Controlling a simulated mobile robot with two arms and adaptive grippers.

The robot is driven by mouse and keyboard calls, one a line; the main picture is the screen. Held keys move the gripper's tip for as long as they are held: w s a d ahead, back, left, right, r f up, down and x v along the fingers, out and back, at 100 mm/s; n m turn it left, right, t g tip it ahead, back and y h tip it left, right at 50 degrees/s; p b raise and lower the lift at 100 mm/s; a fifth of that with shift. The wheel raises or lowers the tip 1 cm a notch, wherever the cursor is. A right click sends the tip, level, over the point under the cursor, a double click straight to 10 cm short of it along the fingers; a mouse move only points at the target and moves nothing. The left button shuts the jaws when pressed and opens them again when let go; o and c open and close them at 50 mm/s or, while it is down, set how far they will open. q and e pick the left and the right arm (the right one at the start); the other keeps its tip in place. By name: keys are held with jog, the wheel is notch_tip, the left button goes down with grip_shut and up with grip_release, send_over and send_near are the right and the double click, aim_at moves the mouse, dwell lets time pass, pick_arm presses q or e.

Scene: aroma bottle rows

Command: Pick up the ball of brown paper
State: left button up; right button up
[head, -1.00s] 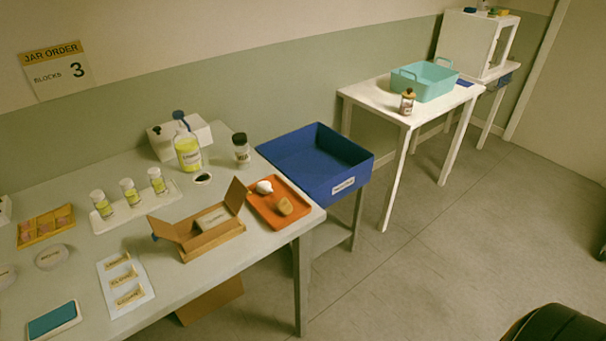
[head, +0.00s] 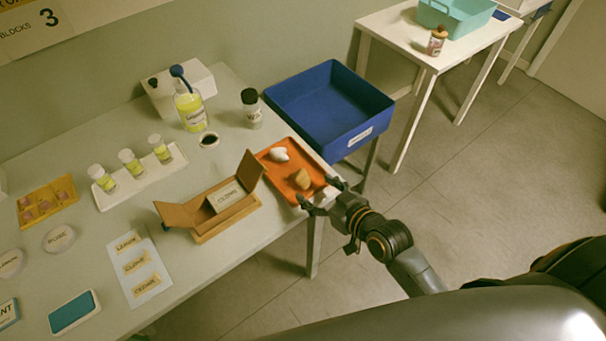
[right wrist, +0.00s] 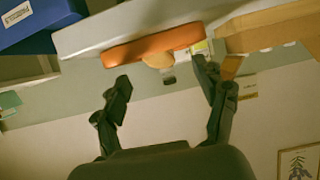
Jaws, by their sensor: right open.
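The ball of brown paper (head: 300,179) lies in the near right part of the orange tray (head: 283,173), at the table's right end. A white crumpled ball (head: 279,154) lies behind it in the same tray. My right gripper (head: 324,194) is open and empty at the tray's near right edge, its fingers spread, just short of the brown ball. In the right wrist view the brown ball (right wrist: 158,60) shows ahead of the gap between the fingers, at the tray's rim (right wrist: 150,45). My left gripper is out of view.
An open cardboard box (head: 228,212) stands left of the tray. A deep blue bin (head: 330,105) stands just beyond the table's right end. A dark-capped jar (head: 250,110) and a pump bottle (head: 189,108) stand behind. Floor is clear to the right.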

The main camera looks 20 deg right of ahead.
aim_at(308, 182)
jog(key=shift+w+a+f, duration=0.2)
jog(key=shift+w+f, duration=0.1)
jog(key=shift+w, duration=0.35)
jog(key=shift+w+a+f, duration=0.1)
jog(key=shift+w, duration=0.3)
jog(key=shift+w+a+p, duration=0.1)
jog(key=shift+w+p, duration=0.25)
jog(key=x, duration=0.4)
jog(key=shift+f+p, duration=0.1)
jog(key=shift+p, duration=0.25)
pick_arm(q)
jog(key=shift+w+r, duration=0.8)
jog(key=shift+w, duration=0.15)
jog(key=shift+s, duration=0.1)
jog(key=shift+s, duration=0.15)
pick_arm(e)
jog(key=c, duration=0.9)
